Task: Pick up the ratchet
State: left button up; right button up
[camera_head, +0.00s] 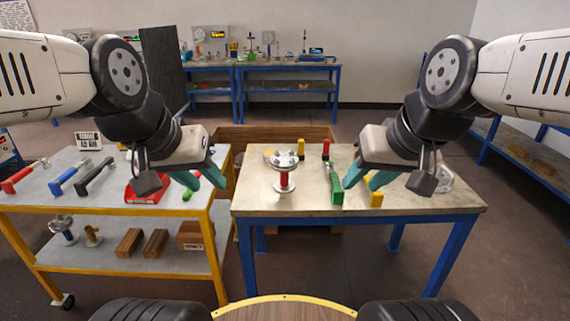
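Three long-handled tools lie side by side at the left of the yellow cart (112,205): one with a red handle (20,178), one with a blue handle (66,178) and one dark (95,175). They look like ratchets or wrenches; I cannot tell which is the ratchet. My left gripper (200,181) hangs above the cart's right side, right of these tools, with its teal fingers apart and nothing seen between them. My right gripper (364,182) is over the blue-legged table (285,203), its teal fingers also apart and apparently empty.
A red tray (146,196) lies on the cart, partly below my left gripper.

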aim_at(338, 194)
jog(key=i+l+u, duration=0.35)
jog(key=l, duration=0.4)
jog(key=i+l+u, duration=0.2)
jog(key=l, duration=0.2)
jog(key=i, duration=0.05)
